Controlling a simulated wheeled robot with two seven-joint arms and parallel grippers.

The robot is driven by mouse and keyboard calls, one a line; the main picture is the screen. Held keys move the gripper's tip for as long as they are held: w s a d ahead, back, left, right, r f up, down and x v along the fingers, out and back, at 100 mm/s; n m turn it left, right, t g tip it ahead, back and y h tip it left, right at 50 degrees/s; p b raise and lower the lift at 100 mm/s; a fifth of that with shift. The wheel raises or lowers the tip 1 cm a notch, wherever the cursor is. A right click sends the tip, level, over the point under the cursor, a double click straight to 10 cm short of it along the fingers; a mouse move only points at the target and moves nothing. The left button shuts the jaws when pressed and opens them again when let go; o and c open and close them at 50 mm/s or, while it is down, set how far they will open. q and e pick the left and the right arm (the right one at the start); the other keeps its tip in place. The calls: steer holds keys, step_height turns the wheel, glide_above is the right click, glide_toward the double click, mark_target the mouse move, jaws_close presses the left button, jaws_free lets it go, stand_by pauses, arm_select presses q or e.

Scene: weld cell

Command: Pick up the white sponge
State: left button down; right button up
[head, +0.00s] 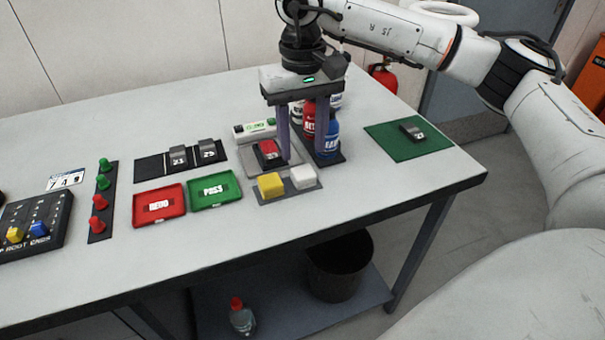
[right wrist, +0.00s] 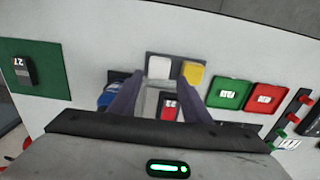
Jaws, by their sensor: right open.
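The white sponge (head: 303,176) sits on a small grey tray (head: 290,194), to the right of a yellow sponge (head: 270,185). In the right wrist view the white sponge (right wrist: 159,67) lies beyond my fingertips, left of the yellow sponge (right wrist: 192,72). My right gripper (head: 303,160) is open and points down, behind the white sponge in the head view. A red-topped block (head: 268,149) is by its left finger; in the right wrist view the block (right wrist: 168,107) shows between the fingers. I see nothing held. My left gripper is not in view.
Bottles (head: 327,138) stand close behind my right gripper. A red REDO tray (head: 159,205) and a green PASS tray (head: 215,189) lie to the left. A green mat (head: 409,141) with a dark block lies right. The table front near the sponges is clear.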

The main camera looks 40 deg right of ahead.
mark_target(303, 171)
step_height(303, 171, down, 8)
steer(key=shift+w+d+r+p, duration=0.1)
steer(key=shift+d+r+p, duration=0.05)
steer(key=shift+r+p, duration=0.15)
steer(key=c, duration=0.8)
